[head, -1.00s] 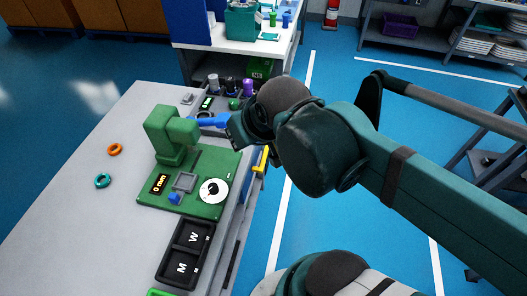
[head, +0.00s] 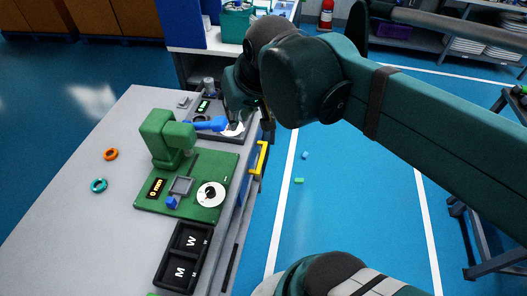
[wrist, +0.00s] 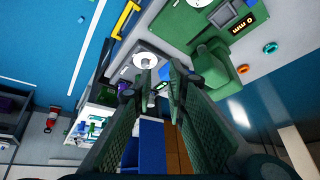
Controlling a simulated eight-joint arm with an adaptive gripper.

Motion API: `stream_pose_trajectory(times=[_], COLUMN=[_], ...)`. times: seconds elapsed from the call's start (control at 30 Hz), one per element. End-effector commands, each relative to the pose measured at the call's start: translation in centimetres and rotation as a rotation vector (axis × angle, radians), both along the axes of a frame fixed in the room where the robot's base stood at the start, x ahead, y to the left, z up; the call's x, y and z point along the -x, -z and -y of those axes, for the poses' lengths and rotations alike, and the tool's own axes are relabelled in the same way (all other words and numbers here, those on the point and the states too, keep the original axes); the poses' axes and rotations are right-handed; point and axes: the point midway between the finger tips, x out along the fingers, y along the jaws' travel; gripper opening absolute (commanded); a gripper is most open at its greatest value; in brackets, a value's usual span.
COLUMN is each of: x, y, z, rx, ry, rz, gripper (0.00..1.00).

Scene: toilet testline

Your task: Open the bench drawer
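The bench (head: 75,215) has a yellow handle (head: 258,160) on its right side, and the drawer front around it is seen edge-on. The drawer looks closed, as far as this angle shows. The yellow handle also shows at the top left of the wrist view (wrist: 127,18). My gripper (head: 236,122) is over the far right corner of the bench, beyond the handle and apart from it. In the wrist view its two fingers (wrist: 160,76) stand apart with nothing held between them.
Small blue and green pieces (head: 299,181) lie on the otherwise clear floor right of the bench.

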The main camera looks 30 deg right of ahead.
Motion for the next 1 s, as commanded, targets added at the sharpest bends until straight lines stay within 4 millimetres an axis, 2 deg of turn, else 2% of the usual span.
stream_pose_trajectory(times=[0.43,1.0], x=[-4.4,-9.5], y=[-0.9,-0.2], z=[4.6,11.7], rx=[-0.103,-0.241], ry=[0.185,0.412], rz=[-0.134,-0.299], gripper=[0.16,0.16])
